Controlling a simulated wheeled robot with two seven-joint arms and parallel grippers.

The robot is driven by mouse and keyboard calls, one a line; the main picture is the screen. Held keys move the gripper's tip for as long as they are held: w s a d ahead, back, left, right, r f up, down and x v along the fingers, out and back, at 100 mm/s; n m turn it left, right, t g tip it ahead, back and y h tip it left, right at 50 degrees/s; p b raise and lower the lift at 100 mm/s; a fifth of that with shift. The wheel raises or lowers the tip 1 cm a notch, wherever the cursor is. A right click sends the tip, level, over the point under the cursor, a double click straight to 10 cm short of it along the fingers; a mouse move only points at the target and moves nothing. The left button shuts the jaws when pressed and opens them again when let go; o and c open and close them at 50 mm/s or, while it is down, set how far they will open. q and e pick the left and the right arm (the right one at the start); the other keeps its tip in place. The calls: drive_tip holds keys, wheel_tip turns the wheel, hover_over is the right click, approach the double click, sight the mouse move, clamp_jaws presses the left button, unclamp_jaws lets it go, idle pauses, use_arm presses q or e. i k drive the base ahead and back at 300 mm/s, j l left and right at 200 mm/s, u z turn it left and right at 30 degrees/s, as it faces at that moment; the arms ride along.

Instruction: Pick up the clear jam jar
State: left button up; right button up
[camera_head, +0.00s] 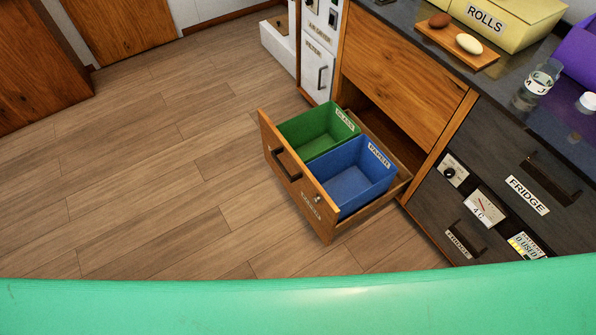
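The clear jam jar (531,91) stands upright on the dark counter at the upper right. It is see-through glass with a white lettered label, partly readable. Neither of my grippers shows in the view, so nothing is seen touching the jar.
A white lid-like item (588,102) lies right of the jar. A wooden board (464,46) with two egg-shaped items and a yellow ROLLS box (508,20) are behind; a purple object (577,50) is at the right edge. Below, an open drawer (324,221) holds green (306,124) and blue (357,182) bins.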

sight(546, 73)
drive_tip(key=l+z, duration=0.1)
drive_tip(key=z, duration=1.4)
drive_tip(key=i+l, duration=0.15)
drive_tip(key=i, duration=0.2)
drive_tip(key=z, duration=0.05)
